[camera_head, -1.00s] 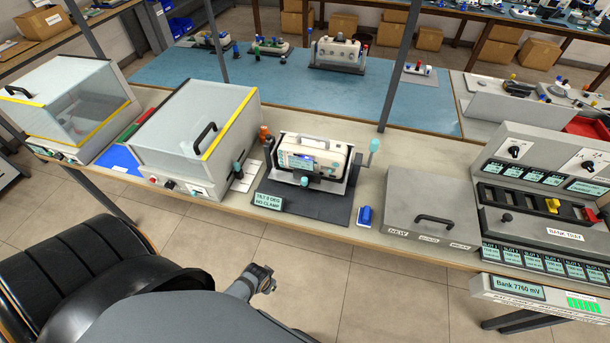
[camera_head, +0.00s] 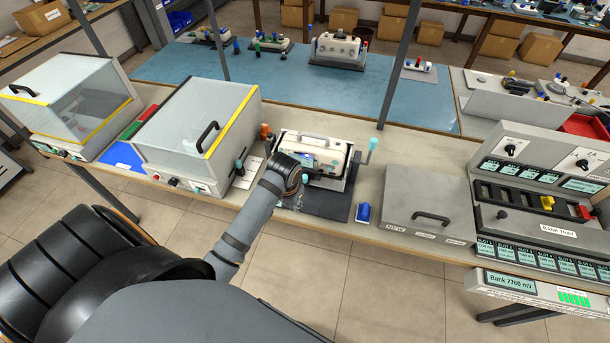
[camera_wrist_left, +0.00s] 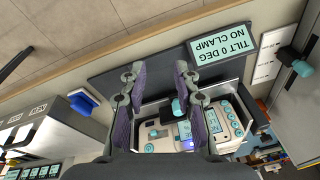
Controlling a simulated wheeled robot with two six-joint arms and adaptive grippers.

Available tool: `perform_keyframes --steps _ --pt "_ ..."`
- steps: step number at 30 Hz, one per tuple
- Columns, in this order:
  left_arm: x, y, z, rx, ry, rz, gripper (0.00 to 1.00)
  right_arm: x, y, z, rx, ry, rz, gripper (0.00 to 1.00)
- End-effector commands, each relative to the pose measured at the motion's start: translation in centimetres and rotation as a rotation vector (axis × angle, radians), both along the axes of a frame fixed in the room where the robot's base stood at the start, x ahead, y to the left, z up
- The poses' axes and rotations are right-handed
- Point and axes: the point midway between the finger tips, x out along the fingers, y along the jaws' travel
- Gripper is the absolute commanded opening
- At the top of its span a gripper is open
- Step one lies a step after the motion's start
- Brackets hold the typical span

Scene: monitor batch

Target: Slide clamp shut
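A white monitor (camera_head: 325,150) sits in a dark cradle on the bench. It also shows in the wrist view (camera_wrist_left: 222,122). A teal knob (camera_wrist_left: 176,107) stands at the front of the cradle, likely the clamp's slider. A sign (camera_wrist_left: 225,45) in front of it reads "TILT 0 DEG NO CLAMP". My left gripper (camera_wrist_left: 156,76) points down over the cradle's front, fingers apart. The knob appears between the fingers, nearer the right one; I cannot tell whether they touch. In the head view my left wrist covers the knob and sign. My right gripper is not in view.
A teal-ended crank (camera_head: 372,146) stands at the cradle's right. A small blue object (camera_head: 363,212) lies near the bench edge. A grey lidded box (camera_head: 430,205) is to the right, and a clear-topped chamber (camera_head: 195,125) to the left.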

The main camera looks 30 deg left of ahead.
Motion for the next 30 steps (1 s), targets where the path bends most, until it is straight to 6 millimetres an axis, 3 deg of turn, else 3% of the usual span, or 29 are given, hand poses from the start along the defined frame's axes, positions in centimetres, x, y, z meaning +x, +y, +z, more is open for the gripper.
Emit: perform_keyframes --steps 5,9,12,17,22,30 --pt "5.6 1.1 1.2 -0.012 0.057 0.005 0.31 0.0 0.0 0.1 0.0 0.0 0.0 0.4" --pt "10.4 2.1 3.2 -0.038 0.118 0.011 0.31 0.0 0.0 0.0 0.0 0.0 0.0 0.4" --pt "12.7 2.6 4.9 -0.058 0.153 0.015 0.31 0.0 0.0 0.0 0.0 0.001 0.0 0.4" --pt "13.9 2.8 6.0 -0.074 0.177 0.015 0.31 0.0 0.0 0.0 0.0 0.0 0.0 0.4" --pt "13.9 2.8 5.6 -0.075 0.179 0.015 0.31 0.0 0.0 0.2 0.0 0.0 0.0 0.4" --pt "13.8 2.8 0.6 -0.074 0.182 0.017 0.31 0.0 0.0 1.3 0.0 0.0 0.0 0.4"
